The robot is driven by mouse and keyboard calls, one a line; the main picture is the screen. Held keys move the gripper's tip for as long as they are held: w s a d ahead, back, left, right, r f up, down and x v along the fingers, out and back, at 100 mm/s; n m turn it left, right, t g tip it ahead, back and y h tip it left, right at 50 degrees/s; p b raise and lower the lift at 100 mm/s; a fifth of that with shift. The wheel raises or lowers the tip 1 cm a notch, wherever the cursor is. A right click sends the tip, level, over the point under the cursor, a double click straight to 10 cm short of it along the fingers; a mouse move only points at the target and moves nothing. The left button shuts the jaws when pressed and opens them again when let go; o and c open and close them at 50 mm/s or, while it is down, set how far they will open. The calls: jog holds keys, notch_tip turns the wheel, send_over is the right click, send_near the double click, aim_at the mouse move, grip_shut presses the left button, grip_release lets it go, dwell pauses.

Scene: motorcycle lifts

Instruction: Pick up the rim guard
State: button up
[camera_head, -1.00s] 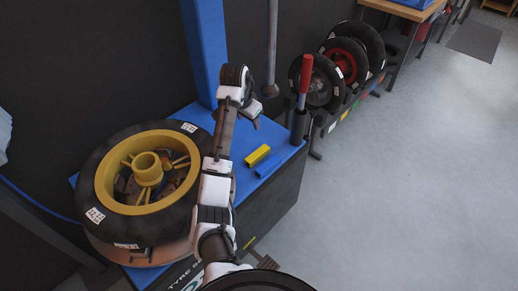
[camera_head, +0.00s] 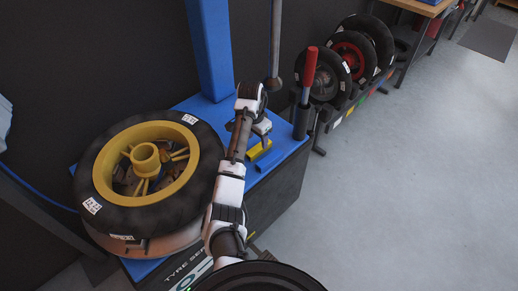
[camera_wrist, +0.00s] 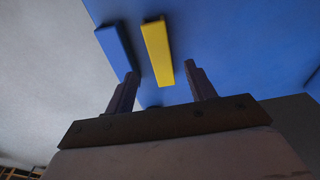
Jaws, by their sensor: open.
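Two short channel-shaped bars that look like rim guards lie side by side on the blue machine top (camera_head: 290,140). One is yellow (camera_head: 254,152) and the other is blue; I cannot tell which one the task means. In the wrist view the yellow bar (camera_wrist: 156,52) lies ahead, between the lines of my two fingers, and the blue bar (camera_wrist: 113,46) is to its left, close to the left finger. My gripper (camera_wrist: 162,75) is open and empty, above the bars. In the head view my arm and gripper partly cover both bars.
A large tyre (camera_head: 205,150) on a yellow wheel (camera_head: 105,172) lies left of my arm. A blue column (camera_head: 211,50) and a red-handled lever (camera_head: 309,72) stand behind and to the right. Several wheels (camera_head: 350,60) stand in a rack. The grey floor at right is clear.

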aim_at(259, 147)
jog(key=f, duration=0.3)
jog(key=f+p, duration=0.1)
jog(key=f, duration=0.1)
jog(key=shift+w+d, duration=0.3)
jog(key=shift+w, duration=0.05)
jog(key=shift+c, duration=0.3)
jog(key=c, duration=1)
